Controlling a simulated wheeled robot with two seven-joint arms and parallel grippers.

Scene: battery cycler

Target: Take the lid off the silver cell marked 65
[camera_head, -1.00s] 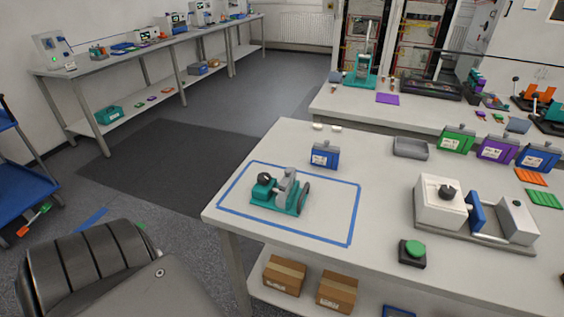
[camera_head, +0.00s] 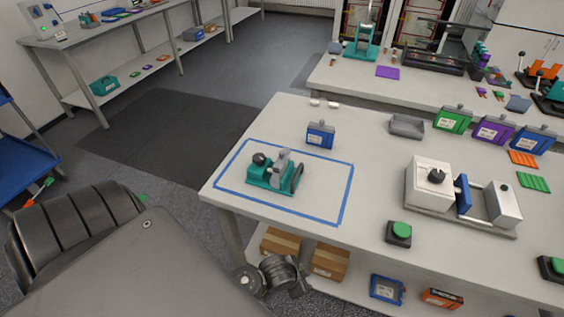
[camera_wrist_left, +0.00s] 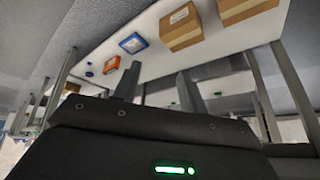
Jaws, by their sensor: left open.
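I cannot pick out a silver cell marked 65 in either view; no such number is readable. A small blue cell-like box with a white label and grey top (camera_head: 320,134) stands on the near bench. Similar green (camera_head: 453,119), purple (camera_head: 497,131) and blue (camera_head: 533,139) boxes stand at the bench's far right. My left gripper (camera_head: 294,283) is low at the bottom of the head view, in front of the bench's lower shelf. In the left wrist view, its two dark fingers (camera_wrist_left: 158,86) stand apart with nothing between them. My right gripper is not in view.
A teal clamp fixture (camera_head: 270,182) sits inside a blue-taped rectangle on the near bench (camera_head: 370,160). A white-and-blue machine (camera_head: 430,188) and a green button (camera_head: 399,231) are to its right. Cardboard boxes (camera_head: 330,260) lie on the shelf below. The taped area is otherwise free.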

